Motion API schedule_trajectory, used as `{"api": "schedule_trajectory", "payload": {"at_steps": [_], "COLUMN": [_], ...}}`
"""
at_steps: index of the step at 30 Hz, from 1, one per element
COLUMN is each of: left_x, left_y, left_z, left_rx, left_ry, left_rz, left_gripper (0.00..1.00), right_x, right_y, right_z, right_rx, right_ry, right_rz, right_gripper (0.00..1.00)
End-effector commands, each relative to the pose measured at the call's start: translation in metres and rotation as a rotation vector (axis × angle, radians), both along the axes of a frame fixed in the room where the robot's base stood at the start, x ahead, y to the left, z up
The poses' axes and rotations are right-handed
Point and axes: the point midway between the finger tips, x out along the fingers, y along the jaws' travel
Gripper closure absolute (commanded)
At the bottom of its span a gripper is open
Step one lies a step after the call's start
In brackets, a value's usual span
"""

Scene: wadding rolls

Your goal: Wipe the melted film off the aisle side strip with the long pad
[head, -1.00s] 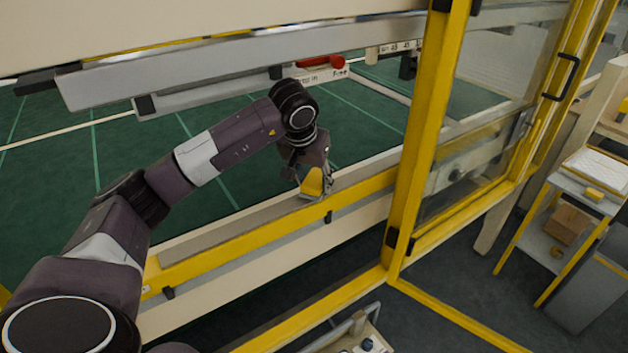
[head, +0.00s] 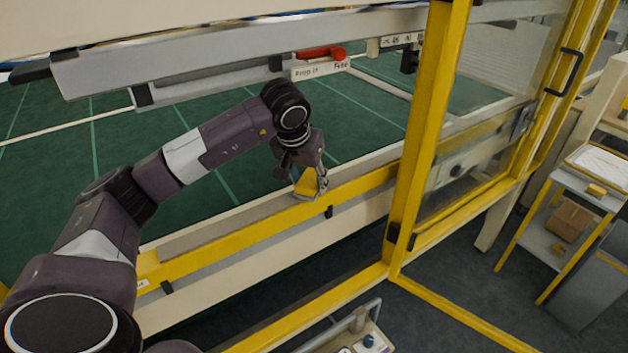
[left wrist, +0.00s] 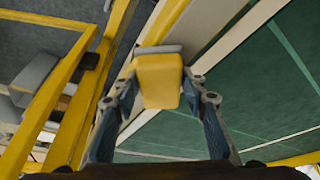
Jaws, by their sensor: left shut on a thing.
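The long pad (head: 307,185) has a yellow body with a grey edge. My left gripper (head: 310,178) is shut on it and holds it down at the strip. In the left wrist view the pad (left wrist: 158,78) sits between the two fingers, its grey edge toward the strip. The side strip (head: 215,234) is a grey band beside a yellow rail (head: 240,234); the pad appears to touch it, though the exact contact is hidden. I cannot make out any melted film on the strip. My right gripper is not in view.
A yellow post (head: 425,130) and a framed clear door (head: 485,140) stand right of the arm. A grey beam with a red handle (head: 320,53) hangs above the green bed (head: 230,160). A shelf cart (head: 560,215) stands at the far right.

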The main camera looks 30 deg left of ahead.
Motion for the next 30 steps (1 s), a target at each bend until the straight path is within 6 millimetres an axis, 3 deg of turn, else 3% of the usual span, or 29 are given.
{"api": "schedule_trajectory", "payload": {"at_steps": [6, 14, 30], "left_x": [-0.017, -0.022, 0.013], "left_y": [0.008, 0.009, -0.007], "left_z": [0.000, -0.003, -0.006], "left_rx": [0.002, 0.000, -0.002], "left_ry": [-0.001, -0.001, 0.003], "left_rz": [0.001, -0.001, -0.002], "left_gripper": [0.89, 0.89, 0.89], "right_x": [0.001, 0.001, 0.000], "right_y": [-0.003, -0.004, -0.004], "right_z": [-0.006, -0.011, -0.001], "right_rx": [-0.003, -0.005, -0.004], "right_ry": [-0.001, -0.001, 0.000], "right_rz": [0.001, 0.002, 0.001], "right_gripper": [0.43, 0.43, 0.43]}}
